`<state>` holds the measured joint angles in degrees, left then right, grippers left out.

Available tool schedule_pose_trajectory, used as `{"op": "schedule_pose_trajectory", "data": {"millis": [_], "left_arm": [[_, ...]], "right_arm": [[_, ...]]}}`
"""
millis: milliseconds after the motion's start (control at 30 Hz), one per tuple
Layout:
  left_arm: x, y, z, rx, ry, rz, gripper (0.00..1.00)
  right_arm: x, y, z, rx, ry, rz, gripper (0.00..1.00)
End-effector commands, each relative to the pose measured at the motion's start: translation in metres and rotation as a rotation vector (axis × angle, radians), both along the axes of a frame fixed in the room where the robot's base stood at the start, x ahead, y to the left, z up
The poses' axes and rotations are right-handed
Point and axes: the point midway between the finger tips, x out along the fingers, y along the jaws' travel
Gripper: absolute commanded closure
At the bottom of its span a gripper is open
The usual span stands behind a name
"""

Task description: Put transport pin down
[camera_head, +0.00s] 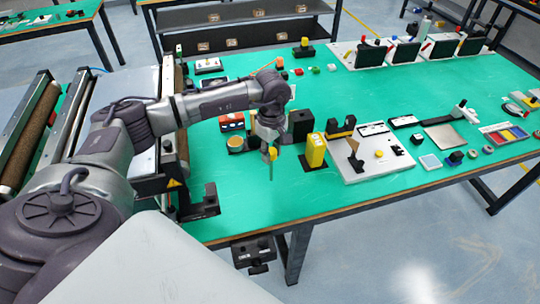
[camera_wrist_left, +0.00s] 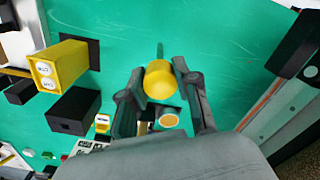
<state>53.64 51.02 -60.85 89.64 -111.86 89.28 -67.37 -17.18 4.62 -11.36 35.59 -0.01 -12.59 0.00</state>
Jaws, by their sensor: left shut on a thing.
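The transport pin shows as a yellow head (camera_head: 272,154) with a thin green shaft below it in the head view. My left gripper (camera_head: 268,146) is shut on it and holds it roughly upright near the table's front edge. In the left wrist view the pin's yellow head (camera_wrist_left: 159,80) sits between the two fingers of the left gripper (camera_wrist_left: 160,84), with the green shaft behind it. I cannot tell whether the shaft's tip touches the green table (camera_head: 300,195). My right gripper is not in view.
A yellow block (camera_head: 316,150) and a black block (camera_head: 301,125) stand right of the gripper. A white board (camera_head: 372,166) with parts lies further right. A black bracket (camera_head: 200,203) stands at the front left, near the conveyor (camera_head: 168,130). The table front between is clear.

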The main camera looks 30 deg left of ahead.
Motion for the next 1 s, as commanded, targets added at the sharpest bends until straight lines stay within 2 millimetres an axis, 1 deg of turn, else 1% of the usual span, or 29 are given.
{"op": "schedule_pose_trajectory", "data": {"millis": [33,167,333,400,467,733,867,900,967,1000], "left_arm": [[0.003,0.004,-0.002,0.0,0.002,0.003,1.0],[0.007,0.009,-0.008,-0.001,0.001,0.0,1.0],[0.006,0.009,-0.031,0.0,0.004,-0.001,1.0],[0.006,0.009,-0.04,0.0,0.003,-0.001,1.0],[0.006,0.009,-0.045,0.0,0.002,-0.001,1.0],[0.007,0.009,-0.048,0.0,0.0,-0.002,1.0],[0.007,0.009,-0.052,0.0,0.0,-0.002,1.0],[0.007,0.009,-0.05,0.0,0.0,-0.001,0.62],[0.007,0.009,-0.05,0.0,0.0,-0.001,0.52],[0.007,0.009,-0.05,0.0,0.0,-0.001,0.45]], "right_arm": [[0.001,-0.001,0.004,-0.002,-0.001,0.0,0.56],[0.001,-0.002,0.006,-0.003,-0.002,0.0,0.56],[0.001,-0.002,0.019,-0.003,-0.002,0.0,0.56],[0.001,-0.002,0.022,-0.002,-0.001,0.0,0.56],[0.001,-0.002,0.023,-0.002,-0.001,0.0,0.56],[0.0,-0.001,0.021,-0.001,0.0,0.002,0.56],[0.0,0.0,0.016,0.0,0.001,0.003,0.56],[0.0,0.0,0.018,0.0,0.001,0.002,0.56],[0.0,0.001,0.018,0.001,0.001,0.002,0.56],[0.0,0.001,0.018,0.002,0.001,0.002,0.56]]}}
